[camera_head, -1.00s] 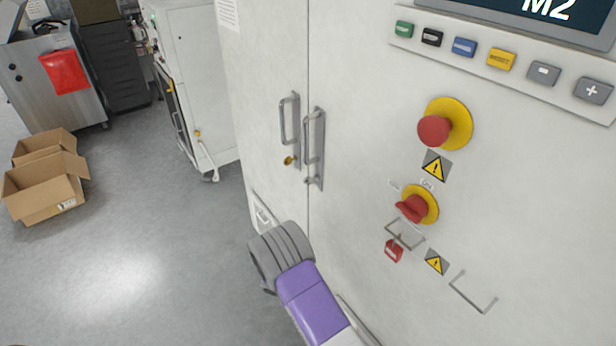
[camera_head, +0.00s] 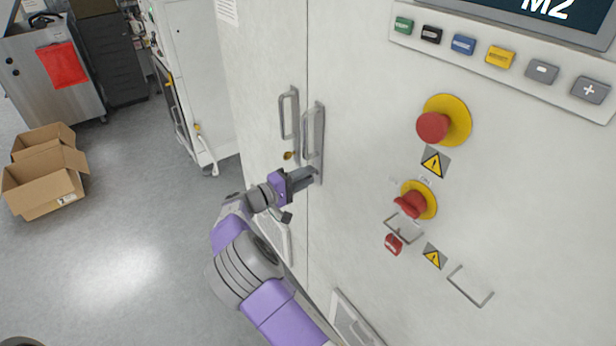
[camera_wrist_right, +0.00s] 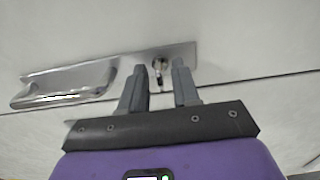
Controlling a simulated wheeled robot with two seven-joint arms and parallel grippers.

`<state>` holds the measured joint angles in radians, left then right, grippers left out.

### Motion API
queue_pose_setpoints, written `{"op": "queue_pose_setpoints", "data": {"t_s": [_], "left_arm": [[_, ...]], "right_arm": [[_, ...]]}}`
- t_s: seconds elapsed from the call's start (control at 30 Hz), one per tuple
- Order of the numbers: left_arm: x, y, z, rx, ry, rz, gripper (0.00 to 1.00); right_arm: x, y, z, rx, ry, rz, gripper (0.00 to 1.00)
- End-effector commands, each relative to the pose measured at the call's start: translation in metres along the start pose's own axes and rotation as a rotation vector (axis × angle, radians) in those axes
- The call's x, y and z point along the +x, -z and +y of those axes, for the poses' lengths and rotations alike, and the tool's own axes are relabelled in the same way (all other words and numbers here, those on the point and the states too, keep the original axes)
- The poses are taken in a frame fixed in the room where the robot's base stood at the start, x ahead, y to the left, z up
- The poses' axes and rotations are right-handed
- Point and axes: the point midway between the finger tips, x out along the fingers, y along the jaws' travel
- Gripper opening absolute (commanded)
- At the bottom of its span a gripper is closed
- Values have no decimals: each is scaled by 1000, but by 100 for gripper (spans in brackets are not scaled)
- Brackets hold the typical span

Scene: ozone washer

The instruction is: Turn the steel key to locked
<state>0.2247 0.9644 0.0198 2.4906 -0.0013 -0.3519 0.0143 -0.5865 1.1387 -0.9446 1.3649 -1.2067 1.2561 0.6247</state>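The steel key (camera_wrist_right: 160,68) sits in a round lock at the end of a steel handle plate (camera_wrist_right: 122,63) on the cabinet door. In the right wrist view it lies ahead, between the two fingers. In the head view the gripper hides the key at the lower end of the right door's handle plate (camera_head: 320,130). My right gripper (camera_wrist_right: 160,75) is open, its grey fingers apart either side of the key with gaps visible. In the head view this gripper (camera_head: 312,174) reaches the plate's lower end. My left gripper is not in view.
To the right are a red emergency button (camera_head: 433,127), a red rotary switch (camera_head: 409,204) and a red tag (camera_head: 393,244). Cardboard boxes (camera_head: 45,185) stand on the floor at left.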

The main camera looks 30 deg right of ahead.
Motion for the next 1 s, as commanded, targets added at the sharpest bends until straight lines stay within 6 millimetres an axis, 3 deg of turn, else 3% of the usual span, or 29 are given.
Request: {"op": "queue_pose_setpoints", "data": {"t_s": [0.13, 0.4, 0.63, 1.0], "left_arm": [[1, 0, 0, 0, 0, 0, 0], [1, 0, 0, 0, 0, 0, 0], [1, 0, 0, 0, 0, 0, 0], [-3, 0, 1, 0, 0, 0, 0]], "right_arm": [[11, 0, 0, 0, 0, 0, 31], [13, 0, 0, 0, 1, 1, 31], [12, 0, 0, -1, 1, 1, 0], [12, 0, 1, -25, 1, 1, 0]]}}
